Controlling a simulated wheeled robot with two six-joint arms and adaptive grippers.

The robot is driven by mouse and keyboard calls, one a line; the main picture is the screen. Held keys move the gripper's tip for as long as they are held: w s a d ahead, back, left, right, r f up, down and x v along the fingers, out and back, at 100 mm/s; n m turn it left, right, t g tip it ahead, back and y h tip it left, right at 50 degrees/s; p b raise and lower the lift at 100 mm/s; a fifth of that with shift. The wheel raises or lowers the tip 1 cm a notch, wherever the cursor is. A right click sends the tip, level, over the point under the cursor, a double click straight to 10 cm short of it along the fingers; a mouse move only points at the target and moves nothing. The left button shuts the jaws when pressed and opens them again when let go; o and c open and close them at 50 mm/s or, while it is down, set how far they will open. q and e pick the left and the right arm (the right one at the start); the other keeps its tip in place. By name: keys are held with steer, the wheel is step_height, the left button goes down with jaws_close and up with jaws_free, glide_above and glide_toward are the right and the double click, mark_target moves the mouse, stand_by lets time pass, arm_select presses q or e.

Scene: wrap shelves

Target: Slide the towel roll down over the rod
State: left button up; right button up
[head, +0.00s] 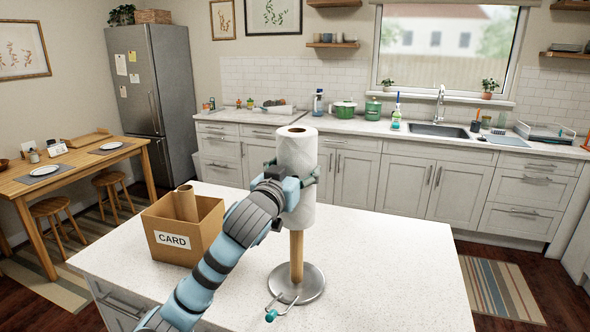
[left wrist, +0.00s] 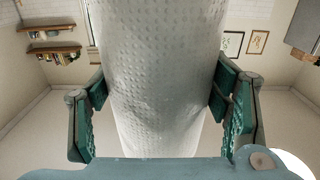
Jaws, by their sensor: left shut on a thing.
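The white towel roll (head: 297,150) is upright above the round metal base (head: 312,284) of the holder. The wooden rod (head: 297,256) shows between the roll's lower end and the base, in line with the roll. The rod's upper end is hidden, and no rod tip shows above the roll's top hole. My left gripper (head: 294,178) is shut on the roll at about its middle height. In the left wrist view the roll (left wrist: 165,80) fills the space between the two green fingers. My right gripper is not in view.
An open cardboard box (head: 183,240) marked CARD stands left of the holder on the white island (head: 400,285), with a brown tube (head: 186,203) in it. A small metal fork with a teal end (head: 272,314) is in front of the base. The island's right part is clear.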

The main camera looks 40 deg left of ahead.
arm_select(q)
steer(key=shift+f+b, duration=0.35)
steer(key=shift+f, duration=0.35)
steer(key=shift+f+b, duration=1.15)
steer(key=shift+f, duration=0.35)
steer(key=shift+f+b, duration=0.9)
steer(key=shift+f, duration=0.6)
steer(key=o, duration=1.3)
